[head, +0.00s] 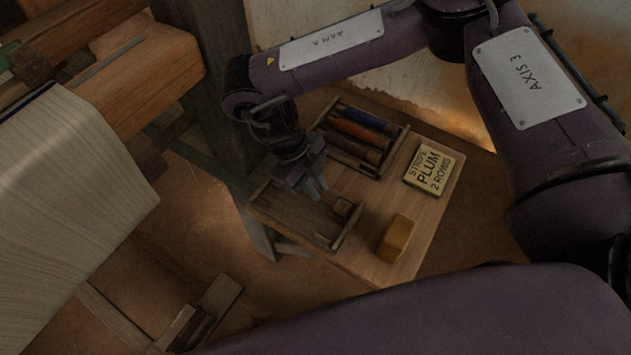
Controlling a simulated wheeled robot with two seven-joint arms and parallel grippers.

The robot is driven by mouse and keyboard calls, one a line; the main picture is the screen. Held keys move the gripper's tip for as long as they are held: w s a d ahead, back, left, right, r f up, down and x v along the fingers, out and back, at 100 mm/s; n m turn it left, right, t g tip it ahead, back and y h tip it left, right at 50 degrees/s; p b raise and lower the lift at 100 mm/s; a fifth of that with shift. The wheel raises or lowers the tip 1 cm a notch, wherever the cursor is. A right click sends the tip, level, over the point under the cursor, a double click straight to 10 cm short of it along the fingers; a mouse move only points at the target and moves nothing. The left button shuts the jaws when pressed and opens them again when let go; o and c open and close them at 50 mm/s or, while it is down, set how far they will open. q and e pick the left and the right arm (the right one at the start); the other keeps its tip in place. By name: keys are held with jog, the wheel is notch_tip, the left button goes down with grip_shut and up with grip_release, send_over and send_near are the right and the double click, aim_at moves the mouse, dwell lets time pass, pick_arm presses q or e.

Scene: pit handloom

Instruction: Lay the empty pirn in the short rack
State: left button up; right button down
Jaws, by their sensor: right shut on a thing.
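My right gripper (316,189) reaches down over the near, mostly bare wooden rack (297,219), which looks like the short rack, on the small table. Its fingers are shut on a thin thing that I take for the empty pirn; the dark fingers and dim light hide most of it. I cannot tell whether it touches the rack floor. A short brown wooden piece (343,206) shows at the rack's right end; I cannot tell if it is part of the pirn. My left gripper is not in view.
Behind is another rack (402,141) with several pirns, one blue and one orange. A sign (429,168) reading "STRIPE PLUM 2 ROWS" and a yellow block (396,238) sit to the right on the table (372,262). The loom with pale cloth (70,190) stands left.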

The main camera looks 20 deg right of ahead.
dwell(0.3)
jog(key=c, duration=1)
grip_release()
jog(key=shift+r, duration=0.25)
notch_tip(320, 180, up, 2)
jog(key=p, duration=0.3)
jog(key=shift+r, duration=0.25)
notch_tip(320, 180, up, 4)
jog(key=p, duration=0.3)
jog(key=shift+f+p, duration=0.2)
jog(key=shift+p, duration=0.1)
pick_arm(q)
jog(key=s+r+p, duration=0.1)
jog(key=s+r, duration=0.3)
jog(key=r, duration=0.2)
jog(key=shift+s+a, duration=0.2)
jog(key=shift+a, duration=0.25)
pick_arm(e)
jog(key=shift+r, duration=0.7)
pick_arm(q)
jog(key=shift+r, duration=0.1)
pick_arm(e)
jog(key=shift+s, duration=0.1)
